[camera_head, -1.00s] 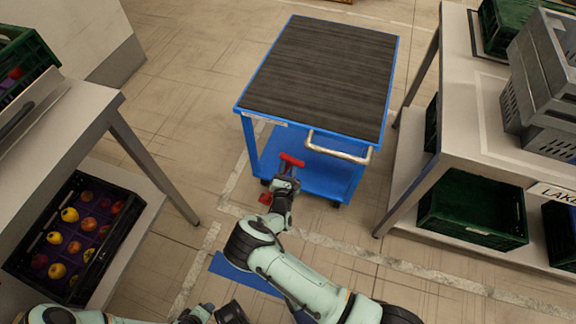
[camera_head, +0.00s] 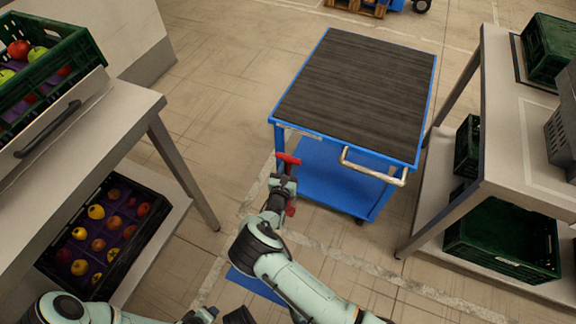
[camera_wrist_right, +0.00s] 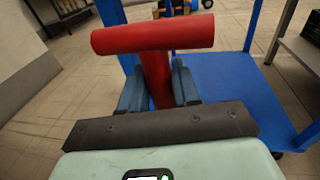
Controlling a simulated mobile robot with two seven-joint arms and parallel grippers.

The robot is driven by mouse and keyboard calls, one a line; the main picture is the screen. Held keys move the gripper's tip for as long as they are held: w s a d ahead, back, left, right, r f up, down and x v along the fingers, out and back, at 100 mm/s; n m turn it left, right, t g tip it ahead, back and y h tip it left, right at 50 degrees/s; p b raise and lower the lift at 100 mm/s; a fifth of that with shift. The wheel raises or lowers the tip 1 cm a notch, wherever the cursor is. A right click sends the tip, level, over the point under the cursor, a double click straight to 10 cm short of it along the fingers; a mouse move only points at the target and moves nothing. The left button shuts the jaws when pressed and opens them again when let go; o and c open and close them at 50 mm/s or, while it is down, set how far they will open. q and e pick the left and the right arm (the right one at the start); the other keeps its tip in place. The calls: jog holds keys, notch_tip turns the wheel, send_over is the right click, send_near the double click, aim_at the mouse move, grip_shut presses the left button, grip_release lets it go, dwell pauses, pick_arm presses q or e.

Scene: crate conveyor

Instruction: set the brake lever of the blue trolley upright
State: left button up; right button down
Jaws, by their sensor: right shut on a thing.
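The blue trolley (camera_head: 274,128) stands ahead with a dark ribbed top. Its brake lever (camera_head: 288,158) is a red T-shaped handle at the front left corner. In the right wrist view the lever's crossbar (camera_wrist_right: 152,37) lies above the fingers, and its red stem passes down between them. My right gripper (camera_head: 283,183) is shut on this stem, just below the crossbar; its fingers also show in the wrist view (camera_wrist_right: 158,85). The stem's lower end is hidden, so its exact tilt is hard to tell. My left gripper (camera_head: 205,314) is at the bottom edge, partly cut off.
The trolley's pale push handle (camera_head: 372,170) is right of the lever. A table (camera_head: 130,110) with fruit crates stands left, a shelf table (camera_head: 525,160) with a green crate (camera_head: 500,262) below stands right. Floor shows between the trolley and both tables.

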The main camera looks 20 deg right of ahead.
jog(key=shift+w+a, duration=0.2)
jog(key=shift+a, duration=0.2)
jog(key=c, duration=0.9)
grip_release()
jog(key=shift+w, duration=0.1)
jog(key=shift+c, duration=0.2)
jog(key=shift+d, duration=0.1)
jog(key=p+v, duration=0.1)
jog(key=v, duration=0.2)
jog(key=shift+d+r, duration=0.1)
pick_arm(q)
jog(key=shift+g+h, duration=0.4)
jog(key=r+p, duration=0.1)
jog(key=s+d+r, duration=0.1)
jog(key=r, duration=0.1)
jog(key=s+d+r+p, duration=0.1)
jog(key=shift+s+d+r+p, duration=0.15)
jog(key=shift+d+r+p, duration=0.1)
jog(key=shift+p, duration=0.05)
pick_arm(e)
jog(key=v, duration=1)
jog(key=shift+s, duration=0.3)
